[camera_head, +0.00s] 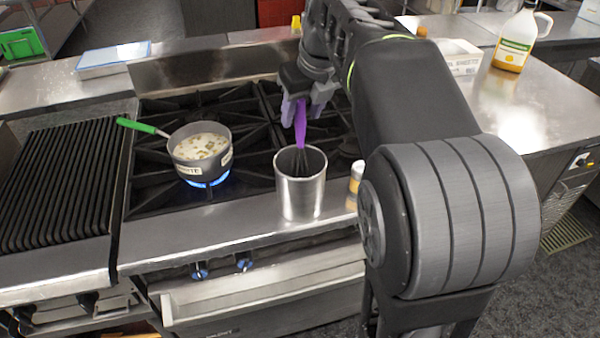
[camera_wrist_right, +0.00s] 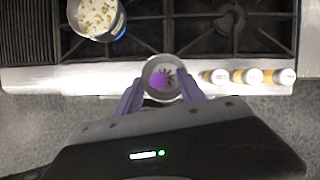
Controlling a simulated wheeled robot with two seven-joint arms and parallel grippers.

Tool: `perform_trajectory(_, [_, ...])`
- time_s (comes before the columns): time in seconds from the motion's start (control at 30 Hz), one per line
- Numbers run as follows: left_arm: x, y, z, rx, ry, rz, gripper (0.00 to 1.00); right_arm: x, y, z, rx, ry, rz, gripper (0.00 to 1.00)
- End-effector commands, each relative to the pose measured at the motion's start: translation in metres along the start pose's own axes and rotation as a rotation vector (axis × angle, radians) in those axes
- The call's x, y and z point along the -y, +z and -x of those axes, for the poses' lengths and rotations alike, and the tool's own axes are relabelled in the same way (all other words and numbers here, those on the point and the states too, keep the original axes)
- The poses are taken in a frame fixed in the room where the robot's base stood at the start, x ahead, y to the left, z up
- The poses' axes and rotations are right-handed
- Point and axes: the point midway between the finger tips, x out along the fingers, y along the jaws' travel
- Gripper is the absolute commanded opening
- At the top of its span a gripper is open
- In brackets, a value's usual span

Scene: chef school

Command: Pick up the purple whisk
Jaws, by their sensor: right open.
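The purple whisk (camera_head: 300,122) stands handle up in a metal canister (camera_head: 301,192) on the stove's front ledge. Its dark wires are inside the canister. My right gripper (camera_head: 303,112) is above the canister, with its purple-grey fingers on either side of the whisk's handle. In the right wrist view, the round purple handle end (camera_wrist_right: 158,81) shows inside the canister rim, between and slightly beyond the open fingertips (camera_wrist_right: 160,88). I cannot tell whether a finger touches the handle. My left gripper is not in view.
A pot of soup (camera_head: 203,147) with a green handle sits over a lit blue flame, left of the canister. Several small bottles (camera_wrist_right: 248,76) stand right of the canister. A ridged griddle (camera_head: 62,180) is at left; a jug (camera_head: 515,42) stands on the right counter.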

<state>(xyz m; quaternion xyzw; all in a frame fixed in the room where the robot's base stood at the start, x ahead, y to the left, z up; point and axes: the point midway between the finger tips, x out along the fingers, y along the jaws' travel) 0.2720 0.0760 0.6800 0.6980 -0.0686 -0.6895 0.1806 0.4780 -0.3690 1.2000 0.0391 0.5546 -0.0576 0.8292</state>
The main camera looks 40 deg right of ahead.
Motion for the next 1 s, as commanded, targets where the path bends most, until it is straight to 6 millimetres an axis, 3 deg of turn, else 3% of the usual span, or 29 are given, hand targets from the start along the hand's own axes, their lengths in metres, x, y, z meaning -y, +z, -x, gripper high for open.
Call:
perform_trajectory(0.37, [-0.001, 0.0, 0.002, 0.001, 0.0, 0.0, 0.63, 0.001, 0.0, -0.005, 0.0, 0.0, -0.001, 0.47])
perform_trajectory(0.7, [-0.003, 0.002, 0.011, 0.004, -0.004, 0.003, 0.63, 0.001, 0.0, -0.049, -0.002, 0.0, -0.001, 0.47])
perform_trajectory(1.0, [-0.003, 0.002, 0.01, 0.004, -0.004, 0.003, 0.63, 0.0, 0.0, -0.054, 0.001, -0.001, 0.001, 0.47])
